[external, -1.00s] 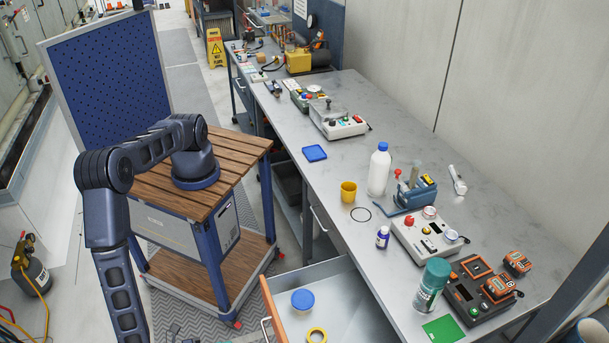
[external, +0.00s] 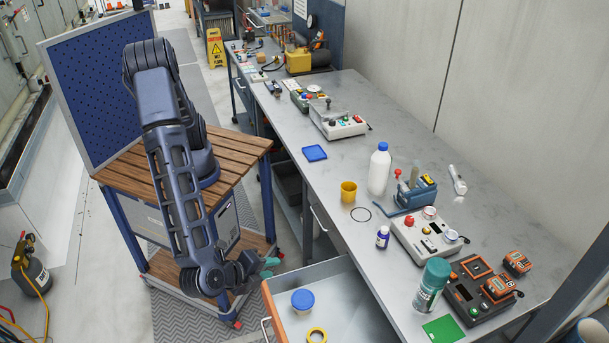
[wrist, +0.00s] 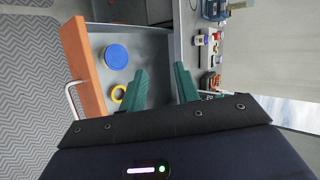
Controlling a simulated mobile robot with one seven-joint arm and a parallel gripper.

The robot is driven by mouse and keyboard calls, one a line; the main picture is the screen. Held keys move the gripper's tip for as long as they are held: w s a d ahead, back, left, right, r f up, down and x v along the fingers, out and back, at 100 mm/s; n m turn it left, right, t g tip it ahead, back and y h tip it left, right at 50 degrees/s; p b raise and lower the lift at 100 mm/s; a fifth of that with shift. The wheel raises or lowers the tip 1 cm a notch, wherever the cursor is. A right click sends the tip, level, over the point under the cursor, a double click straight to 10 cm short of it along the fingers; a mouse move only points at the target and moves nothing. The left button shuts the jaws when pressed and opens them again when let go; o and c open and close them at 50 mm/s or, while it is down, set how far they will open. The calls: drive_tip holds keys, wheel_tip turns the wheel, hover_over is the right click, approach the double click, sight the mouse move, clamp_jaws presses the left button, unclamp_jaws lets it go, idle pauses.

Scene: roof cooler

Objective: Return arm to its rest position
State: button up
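My arm is folded above the wooden-topped cart (external: 235,157), its upper part raised and its forearm hanging down toward the drawer. My gripper (external: 270,267) is just left of the open drawer (external: 352,297) in the external view. In the wrist view, the green fingers of my gripper (wrist: 162,86) stand wide apart with nothing between them. The drawer also shows in the wrist view (wrist: 142,38), with its orange front to the left. It holds a blue-lidded container (external: 303,300) and a yellow ring (external: 317,336).
A blue pegboard (external: 105,85) stands behind the cart. Floor (external: 80,290) at left is mostly clear.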

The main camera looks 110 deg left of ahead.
drive_tip(key=s+a+r+n+g+h, duration=0.2)
drive_tip(key=s+a+r+h, duration=0.15)
drive_tip(key=a+r, duration=0.75)
drive_tip(key=s+a+r+n+g+h, duration=0.15)
drive_tip(key=s+a+r, duration=0.5)
drive_tip(key=a, duration=0.75)
drive_tip(key=s+a+r+n+t+h, duration=0.1)
drive_tip(key=s+a+r+t+h, duration=0.1)
drive_tip(key=s+a, duration=0.4)
drive_tip(key=s+a+r+n+t+h, duration=0.1)
drive_tip(key=s+a+r+h, duration=0.2)
drive_tip(key=s, duration=1.2)
drive_tip(key=a+r, duration=0.1)
drive_tip(key=a, duration=0.2)
drive_tip(key=shift+a+r+t, duration=0.25)
drive_tip(key=shift+a+t, duration=0.1)
